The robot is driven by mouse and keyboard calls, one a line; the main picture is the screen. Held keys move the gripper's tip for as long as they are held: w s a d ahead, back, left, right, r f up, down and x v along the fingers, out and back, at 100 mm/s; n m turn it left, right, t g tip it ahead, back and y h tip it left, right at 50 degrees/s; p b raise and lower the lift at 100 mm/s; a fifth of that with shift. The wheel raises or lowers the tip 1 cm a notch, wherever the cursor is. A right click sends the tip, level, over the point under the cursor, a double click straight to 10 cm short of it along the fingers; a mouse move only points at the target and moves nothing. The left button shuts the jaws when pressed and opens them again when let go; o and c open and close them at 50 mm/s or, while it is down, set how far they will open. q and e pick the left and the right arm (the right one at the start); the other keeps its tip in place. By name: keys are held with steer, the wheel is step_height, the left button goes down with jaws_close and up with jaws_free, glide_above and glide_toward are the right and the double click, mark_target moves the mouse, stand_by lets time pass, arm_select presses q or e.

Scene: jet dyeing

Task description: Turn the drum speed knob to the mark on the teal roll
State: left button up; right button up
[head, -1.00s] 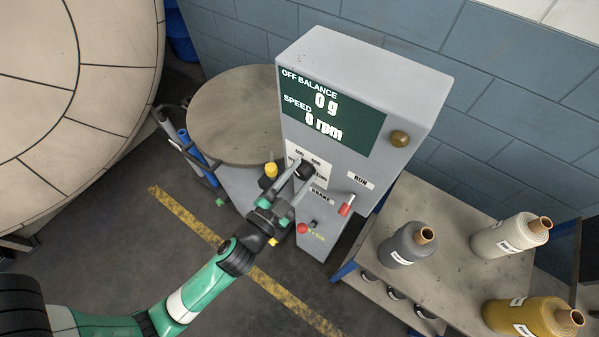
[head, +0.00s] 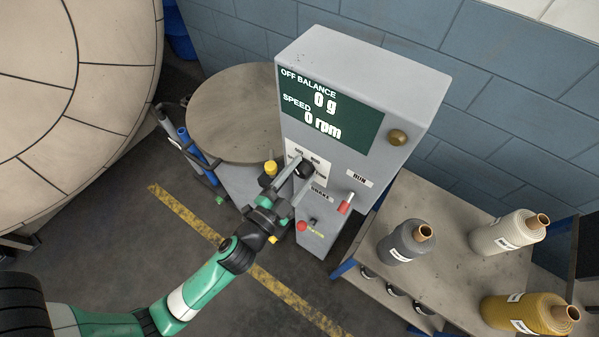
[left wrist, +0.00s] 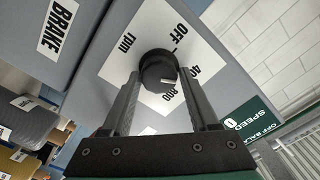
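The drum speed knob (head: 304,169) is a black round knob on a white dial plate on the grey control cabinet (head: 420,75). In the left wrist view the knob (left wrist: 157,70) sits between my left gripper's two fingers (left wrist: 160,76), close to both; whether they press on it is unclear. The dial reads OFF, 400, 800 and rpm. My left gripper (head: 307,168) reaches the knob from the lower left in the head view and hides part of the dial. The knob's pointer is hard to read. No teal roll shows. My right gripper is not in view.
The display (head: 330,110) reads 0 g and 0 rpm. A red-tipped lever (head: 345,204), a red knob (head: 302,226) and a brass button (head: 397,137) are nearby.

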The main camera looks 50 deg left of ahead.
arm_select(q)
steer(key=shift+o, duration=1.1)
steer(key=shift+s+f, duration=0.1)
steer(key=shift+s, duration=0.05)
steer(key=b+v, duration=0.4)
steer(key=v, duration=0.7)
steer(key=shift+s, duration=0.15)
steer(key=shift+d, duration=0.1)
